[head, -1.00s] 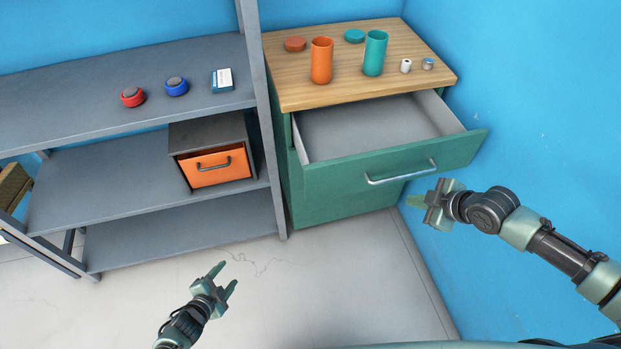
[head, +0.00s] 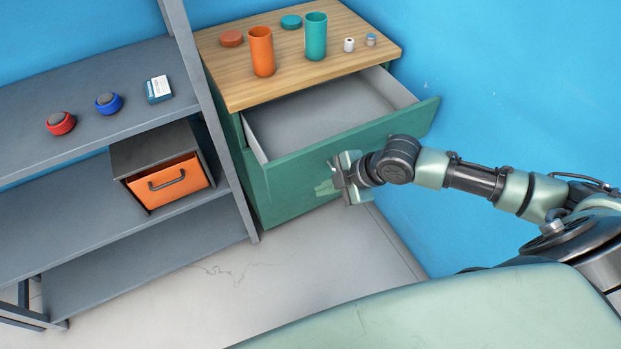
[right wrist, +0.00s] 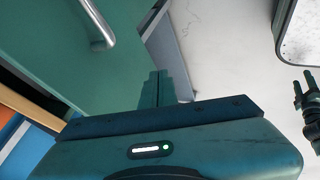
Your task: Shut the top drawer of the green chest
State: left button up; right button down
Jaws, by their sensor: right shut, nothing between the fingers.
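The green chest (head: 248,190) has a wooden top and stands against the blue wall. Its top drawer (head: 300,158) is pulled well out, and its inside looks empty. My right gripper (head: 326,187) is shut and empty, close in front of the drawer's front panel; I cannot tell whether it touches. It hides the handle in the head view. In the right wrist view, the shut fingers (right wrist: 158,88) point toward the green front, with the metal handle (right wrist: 97,24) to their upper left. My left gripper (right wrist: 303,84) shows small at that view's right edge, its fingers apart.
An orange cup (head: 261,52), a teal cup (head: 315,36), two lids and two small containers stand on the chest. A grey shelf (head: 60,200) with an orange-fronted box (head: 170,182) stands to the left. The blue wall is close on the right.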

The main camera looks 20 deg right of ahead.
aim_at(300, 185)
jog(key=shift+w+a+f, duration=0.25)
jog(key=shift+w+f, duration=0.1)
jog(key=shift+w, duration=0.5)
jog(key=shift+w+a+f, duration=0.2)
jog(key=shift+w+f, duration=0.2)
jog(key=shift+w, duration=0.45)
jog(key=shift+w+a+f, duration=0.25)
jog(key=shift+w+f, duration=0.1)
jog(key=shift+w, duration=0.5)
